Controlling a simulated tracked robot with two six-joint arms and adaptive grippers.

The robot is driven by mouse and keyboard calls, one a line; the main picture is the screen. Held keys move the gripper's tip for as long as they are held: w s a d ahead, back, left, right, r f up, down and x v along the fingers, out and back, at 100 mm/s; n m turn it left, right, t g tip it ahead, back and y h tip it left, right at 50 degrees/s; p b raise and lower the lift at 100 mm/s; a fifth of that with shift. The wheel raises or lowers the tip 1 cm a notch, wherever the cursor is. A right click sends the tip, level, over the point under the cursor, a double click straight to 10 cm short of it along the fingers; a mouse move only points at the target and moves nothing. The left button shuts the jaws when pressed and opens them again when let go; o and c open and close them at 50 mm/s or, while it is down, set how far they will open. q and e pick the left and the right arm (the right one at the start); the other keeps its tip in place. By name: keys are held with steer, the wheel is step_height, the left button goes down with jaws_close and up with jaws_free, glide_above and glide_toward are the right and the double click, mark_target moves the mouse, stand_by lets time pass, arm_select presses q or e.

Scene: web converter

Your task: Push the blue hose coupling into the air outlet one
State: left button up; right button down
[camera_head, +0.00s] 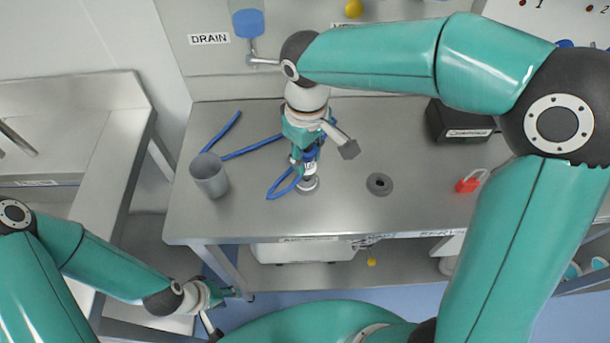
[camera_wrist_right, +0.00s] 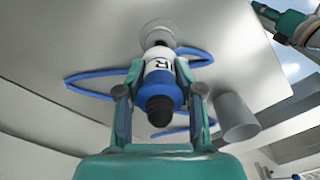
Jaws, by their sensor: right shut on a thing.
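The blue hose coupling (camera_head: 310,154), with a white lettered band, is held upright in my right gripper (camera_head: 306,160). In the right wrist view the coupling (camera_wrist_right: 160,92) sits between both fingers of my right gripper (camera_wrist_right: 160,92). Its far end is at a round metal fitting on the bench, apparently an air outlet (camera_head: 309,185), which also shows in the wrist view (camera_wrist_right: 160,29). Whether the end is inside the fitting or just above it, I cannot tell. My left gripper (camera_head: 228,294) is low, in front of the bench; its finger opening is unclear.
A second dark round outlet (camera_head: 379,183) lies to the right. The blue hose (camera_head: 252,148) loops over the steel bench (camera_head: 345,215). A grey cup (camera_head: 209,176) stands left, a red padlock (camera_head: 468,184) and black box (camera_head: 452,125) right. Bare bench surrounds the second outlet.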

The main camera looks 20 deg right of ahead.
steer(key=shift+r+p, duration=1.65)
steer(key=shift+r, duration=0.45)
